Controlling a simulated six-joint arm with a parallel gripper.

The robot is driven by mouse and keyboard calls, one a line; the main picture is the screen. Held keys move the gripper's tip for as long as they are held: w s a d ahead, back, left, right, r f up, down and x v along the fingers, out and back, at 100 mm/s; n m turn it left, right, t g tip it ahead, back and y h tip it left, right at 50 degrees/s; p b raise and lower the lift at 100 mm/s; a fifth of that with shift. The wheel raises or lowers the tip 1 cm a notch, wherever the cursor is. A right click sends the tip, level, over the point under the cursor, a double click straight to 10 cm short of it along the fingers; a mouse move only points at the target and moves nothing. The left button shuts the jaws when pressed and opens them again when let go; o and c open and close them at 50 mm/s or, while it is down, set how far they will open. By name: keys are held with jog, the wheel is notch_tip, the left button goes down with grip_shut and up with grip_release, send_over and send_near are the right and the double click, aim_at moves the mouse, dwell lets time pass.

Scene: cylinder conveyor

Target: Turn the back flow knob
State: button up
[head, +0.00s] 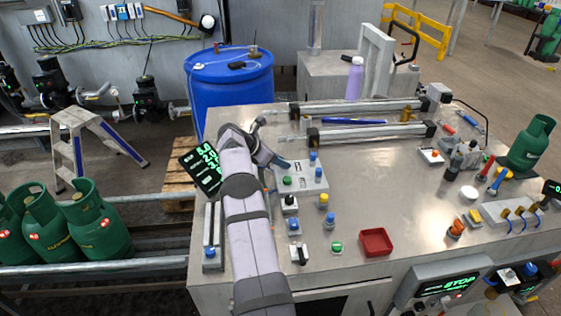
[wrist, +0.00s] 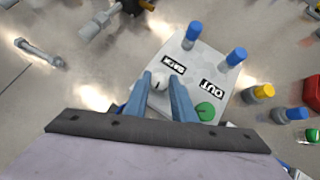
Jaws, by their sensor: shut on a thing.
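A light grey control panel (wrist: 205,68) lies under my gripper (wrist: 162,80) in the wrist view. It also shows in the head view (head: 307,188), just right of my arm. My gripper's two blue fingers are shut on a small pale round knob (wrist: 160,85) at the panel's edge. Two blue knobs (wrist: 192,33) (wrist: 236,57) stand on the panel's far side. A label marked OUT and a green button (wrist: 205,111) are right of the fingers. In the head view the held knob is hidden.
Yellow, blue and green buttons (head: 323,200) and a red tray (head: 375,242) stand near the panel on the metal table. Two long cylinders (head: 370,133) lie behind it. A dark display (head: 201,166) with green digits is left of my arm. The table's middle right is clear.

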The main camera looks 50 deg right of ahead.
jog(key=o, duration=1.1)
jog(key=shift+c, duration=0.2)
jog(key=b+v, duration=0.3)
jog(key=v, duration=0.4)
jog(key=shift+r, duration=0.2)
jog(key=shift+a, duration=0.1)
jog(key=shift+c, duration=0.2)
